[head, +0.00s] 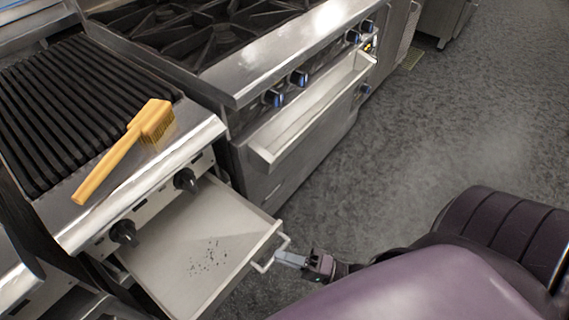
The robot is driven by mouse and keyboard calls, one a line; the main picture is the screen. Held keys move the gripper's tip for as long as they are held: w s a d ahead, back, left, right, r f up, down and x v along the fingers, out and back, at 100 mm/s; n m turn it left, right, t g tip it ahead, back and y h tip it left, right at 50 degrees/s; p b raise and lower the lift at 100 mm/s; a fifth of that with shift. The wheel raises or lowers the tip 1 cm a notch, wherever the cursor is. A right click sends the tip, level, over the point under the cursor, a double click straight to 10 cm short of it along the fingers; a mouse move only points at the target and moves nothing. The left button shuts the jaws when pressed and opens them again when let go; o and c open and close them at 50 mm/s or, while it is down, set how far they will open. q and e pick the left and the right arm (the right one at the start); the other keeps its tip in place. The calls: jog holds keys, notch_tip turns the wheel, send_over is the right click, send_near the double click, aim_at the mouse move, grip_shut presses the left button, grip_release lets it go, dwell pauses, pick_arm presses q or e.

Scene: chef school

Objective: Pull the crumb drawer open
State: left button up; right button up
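The crumb drawer (192,236) is a flat, pale metal tray. It sticks well out from below the two black knobs of the grill, and dark crumbs (208,258) lie on it near its front. Its pale bar handle (264,266) is on the front edge. My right gripper (280,256) is at the right part of this handle. Its light fingers look closed together on the bar, though the fingertips are small in the view. My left gripper is not in view.
A wooden brush (124,150) lies on the grill's front ledge, partly over the black grate (60,105). The stove (235,45) stands beside it, with a long open-topped tray (315,108) jutting from its front. Grey floor (450,120) is clear at the right.

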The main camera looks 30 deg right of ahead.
jog(key=shift+o, duration=1.2)
